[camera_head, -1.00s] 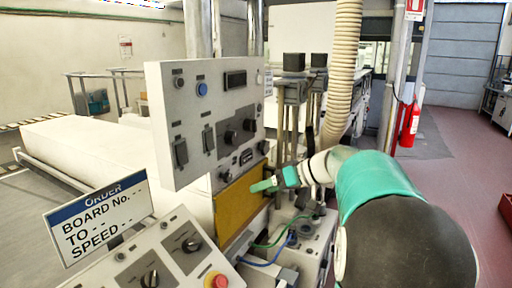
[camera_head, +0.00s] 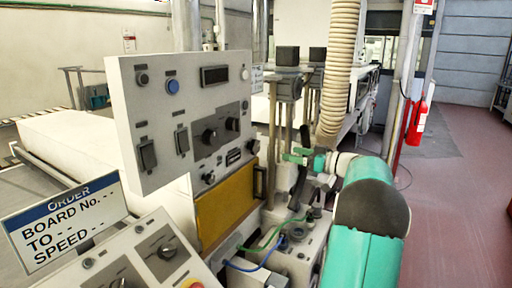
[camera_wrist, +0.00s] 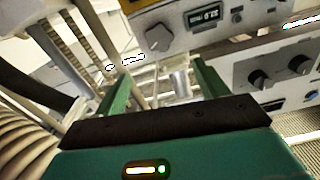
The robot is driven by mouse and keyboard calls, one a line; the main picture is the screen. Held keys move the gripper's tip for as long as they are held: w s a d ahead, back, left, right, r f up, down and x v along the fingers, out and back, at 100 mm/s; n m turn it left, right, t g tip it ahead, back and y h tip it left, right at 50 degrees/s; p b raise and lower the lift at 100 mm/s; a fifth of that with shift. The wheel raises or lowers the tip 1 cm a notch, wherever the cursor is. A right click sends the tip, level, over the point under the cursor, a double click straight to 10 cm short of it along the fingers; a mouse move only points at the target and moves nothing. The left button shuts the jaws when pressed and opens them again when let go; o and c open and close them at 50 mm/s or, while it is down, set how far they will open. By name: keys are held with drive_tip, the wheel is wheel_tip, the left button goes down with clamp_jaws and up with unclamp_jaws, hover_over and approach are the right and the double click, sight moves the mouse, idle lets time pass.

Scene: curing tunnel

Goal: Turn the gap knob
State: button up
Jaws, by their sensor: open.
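In the wrist view a grey knob (camera_wrist: 157,38) sits beside a small display (camera_wrist: 205,17) reading in mm, likely the gap knob; no label on it is legible. In the head view the matching knob (camera_head: 253,146) appears at the lower right of the upright grey panel, beside the small display (camera_head: 233,156). My gripper (camera_head: 295,157) is to the right of the panel, apart from it. In the wrist view its two green fingers (camera_wrist: 162,85) are spread with nothing held between them, and the knob lies beyond them.
Two dark knobs (camera_head: 220,130) sit higher on the panel. A yellow door (camera_head: 226,205) with a dark handle is below it. The sloped console (camera_head: 150,250) and order sign (camera_head: 65,222) stand at front left. A ribbed hose (camera_head: 338,70) hangs behind my gripper.

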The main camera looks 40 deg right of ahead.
sight(257, 146)
drive_tip(key=x, duration=1.3)
drive_tip(key=shift+w+a+f, duration=0.1)
drive_tip(key=shift+w+f, duration=0.05)
drive_tip(key=c, duration=1)
drive_tip(key=shift+m, duration=0.4)
